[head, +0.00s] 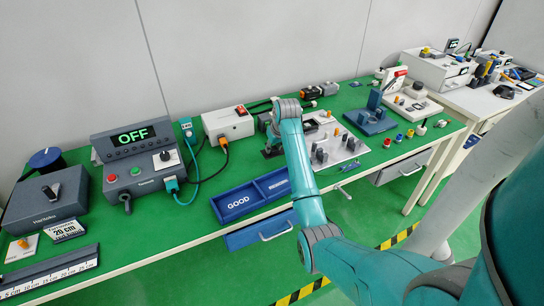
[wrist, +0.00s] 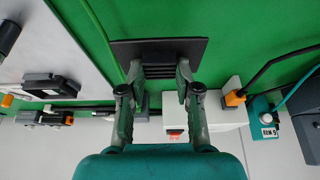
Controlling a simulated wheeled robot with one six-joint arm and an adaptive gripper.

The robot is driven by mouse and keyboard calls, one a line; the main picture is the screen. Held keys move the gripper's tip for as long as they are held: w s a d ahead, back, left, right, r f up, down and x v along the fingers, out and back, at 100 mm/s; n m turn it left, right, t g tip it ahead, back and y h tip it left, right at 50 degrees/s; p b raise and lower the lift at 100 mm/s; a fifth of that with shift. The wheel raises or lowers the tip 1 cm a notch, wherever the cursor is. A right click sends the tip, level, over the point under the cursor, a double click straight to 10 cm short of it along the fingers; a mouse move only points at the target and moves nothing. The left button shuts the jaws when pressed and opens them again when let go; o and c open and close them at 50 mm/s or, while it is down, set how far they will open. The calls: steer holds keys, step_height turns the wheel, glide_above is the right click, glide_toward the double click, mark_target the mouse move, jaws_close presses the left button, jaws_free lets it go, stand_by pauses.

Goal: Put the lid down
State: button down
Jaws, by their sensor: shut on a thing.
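My gripper (wrist: 158,72) points down, its two fingers on either side of a dark ribbed piece. This looks like the lid (wrist: 160,47), a flat dark rectangular plate over the green table top. I cannot tell whether the lid touches the table. In the head view my gripper (head: 271,151) is low at the table, beside the white box, and mostly hidden behind my arm. The lid cannot be made out clearly there.
A white box (head: 229,123) with a red switch and an orange plug stands left of my gripper. A grey plate with pegs (head: 335,143) lies to the right. A blue GOOD tray (head: 237,202) is at the front edge. Cables run behind.

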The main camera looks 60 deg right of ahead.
mark_target(275, 151)
steer(key=shift+f, duration=2)
steer(key=shift+f, duration=0.1)
steer(key=c, duration=0.8)
jaws_free()
steer(key=shift+d, duration=0.1)
steer(key=shift+s+r, duration=0.1)
steer(key=shift+r, duration=0.35)
steer(key=v, duration=1.1)
steer(key=shift+r, duration=0.15)
steer(key=shift+s, duration=0.15)
